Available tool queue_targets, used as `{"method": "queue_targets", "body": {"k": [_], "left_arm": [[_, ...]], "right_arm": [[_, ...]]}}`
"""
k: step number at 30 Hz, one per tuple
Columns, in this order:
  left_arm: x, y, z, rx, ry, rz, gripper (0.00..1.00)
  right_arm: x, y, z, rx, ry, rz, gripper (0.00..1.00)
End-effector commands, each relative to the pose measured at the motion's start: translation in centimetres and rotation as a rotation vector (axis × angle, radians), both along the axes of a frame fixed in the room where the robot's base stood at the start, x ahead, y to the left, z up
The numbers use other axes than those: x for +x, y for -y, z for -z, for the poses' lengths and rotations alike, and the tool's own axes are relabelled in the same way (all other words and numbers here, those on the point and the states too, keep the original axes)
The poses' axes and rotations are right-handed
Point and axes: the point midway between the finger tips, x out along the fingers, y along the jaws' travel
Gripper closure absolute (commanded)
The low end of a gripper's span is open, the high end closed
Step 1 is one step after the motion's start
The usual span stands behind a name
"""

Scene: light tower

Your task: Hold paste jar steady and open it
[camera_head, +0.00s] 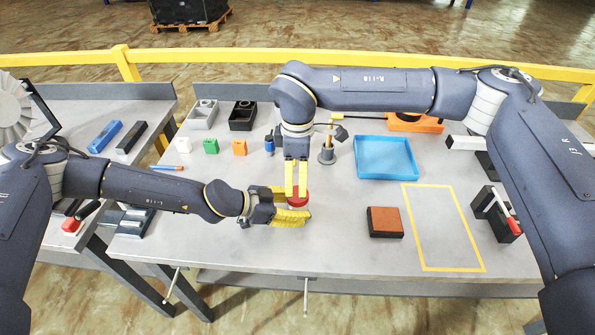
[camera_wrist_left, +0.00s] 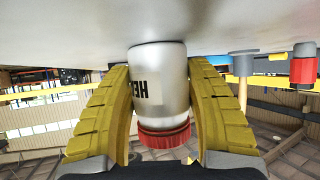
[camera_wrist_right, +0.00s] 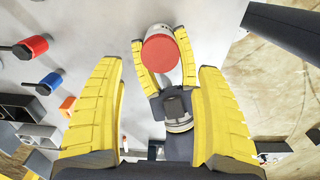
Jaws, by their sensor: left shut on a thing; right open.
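The paste jar is a pale jar (camera_wrist_left: 158,75) with a red lid (camera_wrist_right: 160,53), standing on the grey table. My left gripper (camera_head: 299,205) is shut around the jar's body from the side, one yellow finger on each side in the left wrist view. The lid is clear of those fingers. My right gripper (camera_head: 296,191) points down over the lid with its fingers open. In the right wrist view the lid lies between and beyond the right fingertips, apart from them. In the head view the fingers partly hide the jar and lid.
A blue tray (camera_head: 386,157), a brown-topped block (camera_head: 385,222) and a yellow taped outline (camera_head: 443,228) lie to the right. Small coloured blocks (camera_head: 210,146) and grey and black bins stand at the back left. The front middle is clear.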

Motion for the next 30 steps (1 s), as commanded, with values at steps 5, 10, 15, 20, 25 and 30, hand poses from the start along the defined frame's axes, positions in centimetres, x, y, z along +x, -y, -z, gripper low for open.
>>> {"method": "queue_targets", "body": {"k": [5,10,15,20,25,30], "left_arm": [[0.0,0.0,0.0,0.000,0.000,0.000,1.00],[0.0,0.0,0.0,0.000,0.000,0.000,1.00],[0.0,0.0,0.0,0.000,0.000,0.000,1.00],[0.0,0.0,0.0,0.000,0.000,0.000,1.00],[0.0,0.0,0.0,0.000,0.000,0.000,1.00],[0.0,0.0,0.0,0.000,0.000,0.000,1.00]], "right_arm": [[-0.1,0.0,2.4,0.000,-0.003,-0.001,0.29],[-0.1,0.0,4.5,0.000,-0.002,-0.002,0.29],[0.0,0.0,5.9,0.001,-0.001,-0.002,0.29],[0.0,0.0,6.6,0.000,-0.001,-0.002,0.29],[0.0,0.0,6.8,0.000,-0.001,-0.002,0.29],[0.0,0.0,6.8,0.000,-0.001,-0.003,0.29]]}}
